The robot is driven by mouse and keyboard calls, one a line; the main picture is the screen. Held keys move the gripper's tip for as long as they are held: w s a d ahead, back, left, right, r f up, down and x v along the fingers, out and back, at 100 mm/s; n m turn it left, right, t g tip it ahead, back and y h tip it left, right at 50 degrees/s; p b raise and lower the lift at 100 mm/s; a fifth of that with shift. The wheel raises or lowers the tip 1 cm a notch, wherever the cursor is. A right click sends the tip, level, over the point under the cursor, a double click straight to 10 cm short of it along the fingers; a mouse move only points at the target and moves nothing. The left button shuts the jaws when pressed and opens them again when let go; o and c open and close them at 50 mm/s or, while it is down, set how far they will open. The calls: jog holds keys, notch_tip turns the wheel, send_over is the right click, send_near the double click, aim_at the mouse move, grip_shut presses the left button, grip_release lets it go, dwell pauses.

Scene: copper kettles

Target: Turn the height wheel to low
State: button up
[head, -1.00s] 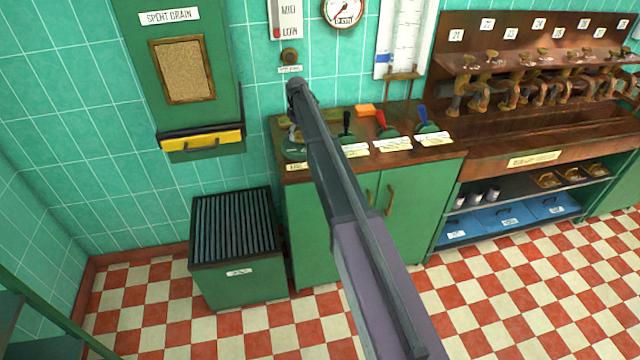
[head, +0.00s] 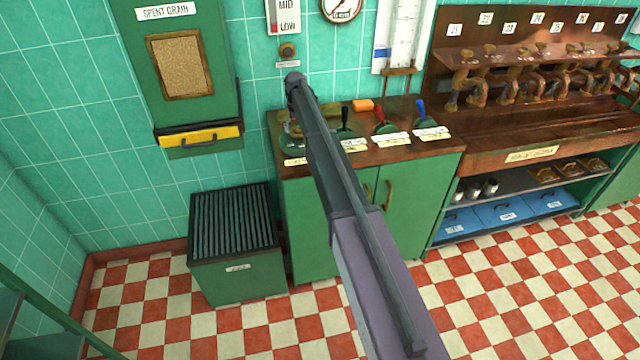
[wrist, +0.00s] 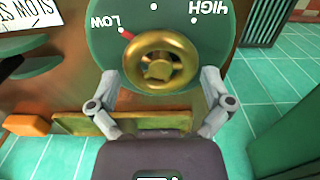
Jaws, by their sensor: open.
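The height wheel (wrist: 163,65) is a round brass handwheel on a green dial (wrist: 110,50), seen upside down in the wrist view. Its red pointer (wrist: 128,36) points at the dot by the LOW label (wrist: 104,21). The HIGH label (wrist: 208,7) is on the other side. My gripper (wrist: 160,80) is open, with one finger on each side of the wheel's near part. I cannot tell whether the fingers touch the rim. In the head view my arm hides most of the wheel and my gripper.
The green cabinet (head: 330,230) has a copper top with several coloured levers, including a red one (head: 379,114) and a blue one (head: 420,108), and an orange block (head: 363,105). A slatted green bin (head: 237,280) stands at left. The checkered floor in front is open.

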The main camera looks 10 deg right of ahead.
aim_at(299, 130)
jog(key=m, duration=0.5)
jog(key=shift+d+m, duration=0.1)
jog(key=shift+m, duration=0.3)
jog(key=m, duration=0.5)
jog(key=shift+s+m, duration=0.1)
jog(key=shift+m, duration=0.3)
notch_tip(299, 130, up, 14)
jog(key=p, duration=1.4)
jog(key=s+f+n+b, duration=0.2)
jog(key=s+f+b, duration=0.1)
jog(key=s, duration=0.8)
jog(key=s+f+n+b, duration=0.3)
jog(key=s, duration=0.8)
jog(key=s+f+n+b, duration=0.3)
jog(key=s+f+b, duration=0.1)
jog(key=s, duration=0.8)
jog(key=s+n, duration=0.3)
jog(key=s, duration=0.9)
